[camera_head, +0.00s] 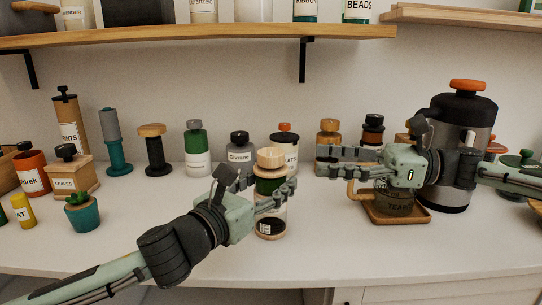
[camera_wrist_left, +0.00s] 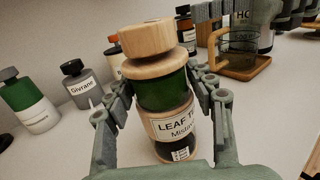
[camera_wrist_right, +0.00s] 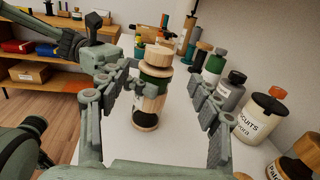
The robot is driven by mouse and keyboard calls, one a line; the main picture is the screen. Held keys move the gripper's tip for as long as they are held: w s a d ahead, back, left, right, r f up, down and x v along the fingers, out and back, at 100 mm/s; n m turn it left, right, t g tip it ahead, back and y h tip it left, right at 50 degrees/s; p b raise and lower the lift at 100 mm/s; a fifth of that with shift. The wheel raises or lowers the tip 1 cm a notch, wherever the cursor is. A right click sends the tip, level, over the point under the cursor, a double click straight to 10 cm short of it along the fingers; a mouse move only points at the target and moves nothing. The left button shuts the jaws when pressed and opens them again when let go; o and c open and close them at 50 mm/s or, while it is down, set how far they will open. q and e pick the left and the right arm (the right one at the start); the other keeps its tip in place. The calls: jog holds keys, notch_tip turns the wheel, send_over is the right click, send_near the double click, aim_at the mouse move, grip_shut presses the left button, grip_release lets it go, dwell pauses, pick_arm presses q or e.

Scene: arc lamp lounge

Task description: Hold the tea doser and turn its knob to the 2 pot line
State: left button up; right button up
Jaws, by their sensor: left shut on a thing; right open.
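No pot line is readable.
The front counter is clear.

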aim_at(271, 151)
jog(key=a, duration=0.3)
jog(key=w+a, duration=0.1)
jog(key=a, duration=0.6)
jog(key=shift+w+a, duration=0.3)
jog(key=shift+c, duration=0.6)
jog(key=c, duration=1.1)
jog(key=shift+o, duration=0.2)
jog(key=shift+t, duration=0.3)
